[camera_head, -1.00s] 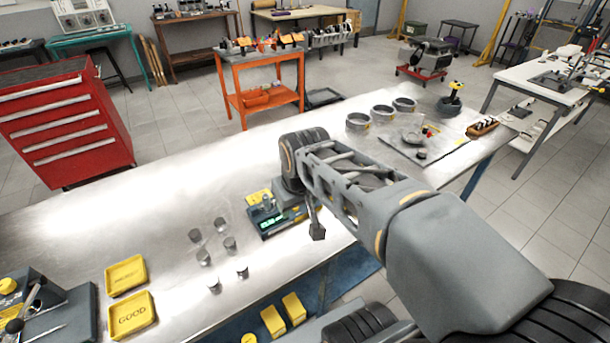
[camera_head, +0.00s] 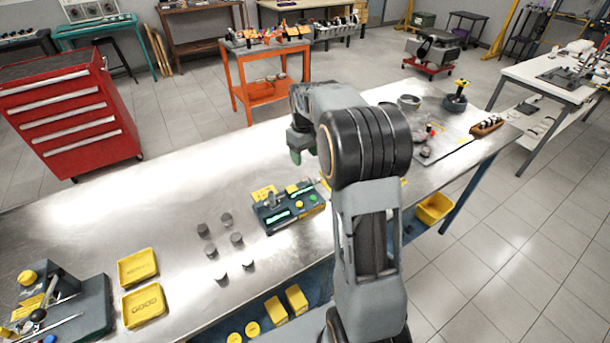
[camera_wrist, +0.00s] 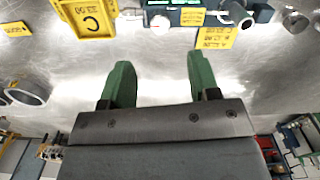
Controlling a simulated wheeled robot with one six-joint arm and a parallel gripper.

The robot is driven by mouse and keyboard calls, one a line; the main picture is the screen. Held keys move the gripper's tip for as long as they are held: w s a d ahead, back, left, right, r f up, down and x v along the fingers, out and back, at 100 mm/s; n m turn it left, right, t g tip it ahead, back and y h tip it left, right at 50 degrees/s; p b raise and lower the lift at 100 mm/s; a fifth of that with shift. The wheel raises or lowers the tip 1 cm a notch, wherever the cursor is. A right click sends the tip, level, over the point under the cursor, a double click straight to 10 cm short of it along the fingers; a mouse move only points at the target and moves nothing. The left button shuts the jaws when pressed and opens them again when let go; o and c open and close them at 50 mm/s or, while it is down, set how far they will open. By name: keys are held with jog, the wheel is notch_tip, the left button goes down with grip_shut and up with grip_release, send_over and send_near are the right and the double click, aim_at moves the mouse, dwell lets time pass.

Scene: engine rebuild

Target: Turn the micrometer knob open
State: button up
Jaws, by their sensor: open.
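The station (camera_wrist: 185,14) is cut off at that view's top edge, beyond the fingertips.
Several small metal cylinders (camera_head: 226,219) stand left of the station. Two yellow trays (camera_head: 144,304) lie further left, beside a dark gauge stand (camera_head: 70,310). A yellow tray marked C (camera_wrist: 86,20) is near my fingers in the wrist view.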

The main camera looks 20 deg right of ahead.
aim_at(305, 177)
notch_tip(305, 177, down, 9)
jog(key=shift+f+p, duration=0.1)
jog(key=shift+p, duration=0.4)
jog(key=c, duration=0.9)
